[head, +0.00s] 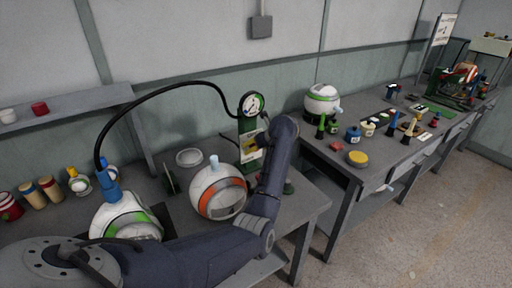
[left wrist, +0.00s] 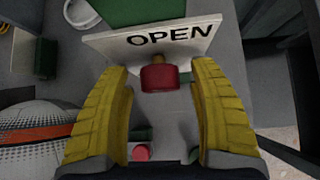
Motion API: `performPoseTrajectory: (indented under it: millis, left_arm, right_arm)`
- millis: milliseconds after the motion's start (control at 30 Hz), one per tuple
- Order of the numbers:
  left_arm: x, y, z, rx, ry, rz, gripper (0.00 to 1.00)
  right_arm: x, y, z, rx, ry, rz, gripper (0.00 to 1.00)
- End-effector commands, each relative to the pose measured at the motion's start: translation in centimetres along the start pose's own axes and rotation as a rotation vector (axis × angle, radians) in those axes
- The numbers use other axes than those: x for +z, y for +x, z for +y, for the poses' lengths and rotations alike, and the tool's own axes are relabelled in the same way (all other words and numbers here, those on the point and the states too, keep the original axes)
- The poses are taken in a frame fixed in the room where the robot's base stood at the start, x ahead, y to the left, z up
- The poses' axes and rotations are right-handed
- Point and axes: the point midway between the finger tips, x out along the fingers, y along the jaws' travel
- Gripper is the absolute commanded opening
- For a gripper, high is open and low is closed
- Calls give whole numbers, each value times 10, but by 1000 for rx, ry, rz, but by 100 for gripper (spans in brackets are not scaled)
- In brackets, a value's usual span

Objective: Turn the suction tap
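The suction tap, a red knob (left wrist: 157,76), shows in the left wrist view just below a white plate marked OPEN (left wrist: 150,38). My left gripper (left wrist: 160,68) has its two yellow fingers spread on either side of the red knob, with a gap to each. In the head view my left arm reaches to the green stand (head: 247,125), which carries a round gauge (head: 253,104). The wrist hides much of the plate and all of the knob there. A black hose (head: 165,91) runs from the gauge to a blue fitting (head: 108,185). My right gripper is out of view.
An orange-striped white ball (head: 222,195) sits close left of my wrist. A green-striped ball (head: 128,218) is under the blue fitting. A white ring (head: 189,157) lies behind. A second bench (head: 345,175) at the right holds another ball (head: 322,100) and several small items.

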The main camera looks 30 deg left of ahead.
Motion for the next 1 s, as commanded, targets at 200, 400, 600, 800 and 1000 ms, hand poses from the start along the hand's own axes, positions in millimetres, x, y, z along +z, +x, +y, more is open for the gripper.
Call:
performPoseTrajectory:
  millis: [200, 400, 600, 800, 1000]
  left_arm:
    - [0, 0, 0, 0, 0, 0, 35]
    - [0, 0, 0, 0, 0, 0, 12]
    - [0, 0, 0, 0, 0, 1, 5]
    - [-1, 0, -2, 62, 62, 4, 4]
    - [-2, 0, -1, 136, 136, 4, 4]
  right_arm:
    - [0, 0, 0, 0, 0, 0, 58]
    - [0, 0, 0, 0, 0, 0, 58]
    - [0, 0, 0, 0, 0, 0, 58]
    - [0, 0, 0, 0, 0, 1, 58]
    - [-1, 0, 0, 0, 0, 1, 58]
